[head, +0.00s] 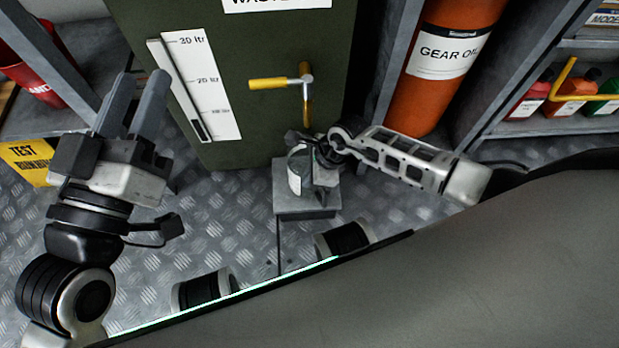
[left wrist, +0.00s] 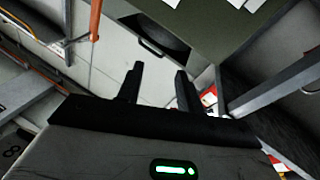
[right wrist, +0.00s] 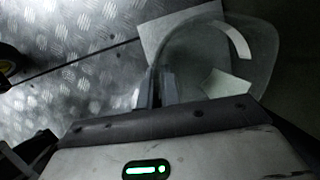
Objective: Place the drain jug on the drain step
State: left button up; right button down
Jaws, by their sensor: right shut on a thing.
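The drain jug (head: 294,178), a small pale, see-through vessel, is upright over the grey drain step (head: 305,204) below the green waste tank's tap. I cannot tell whether its base touches the step. My right gripper (head: 314,160) is shut on the jug's side and partly hides it. In the right wrist view the jug (right wrist: 258,62) shows as a large clear rim beyond the close-set fingers (right wrist: 158,88). My left gripper (head: 135,100) is raised at the left, open and empty; its parted fingers (left wrist: 158,85) show in the left wrist view.
The green waste tank (head: 235,110) has a level scale and a yellow-handled tap (head: 280,84) just above the jug. An orange gear oil drum (head: 440,75) and a bottle shelf (head: 540,126) stand right. A red bucket (head: 38,85) is at far left. Chequer-plate floor lies between.

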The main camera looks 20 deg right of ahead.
pick_arm(q)
jog(key=shift+r, duration=0.1)
pick_arm(e)
jog(key=shift+f, duration=0.1)
jog(key=c, duration=1.6)
grip_release()
pick_arm(q)
jog(key=shift+r, duration=0.1)
jog(key=shift+r, duration=0.1)
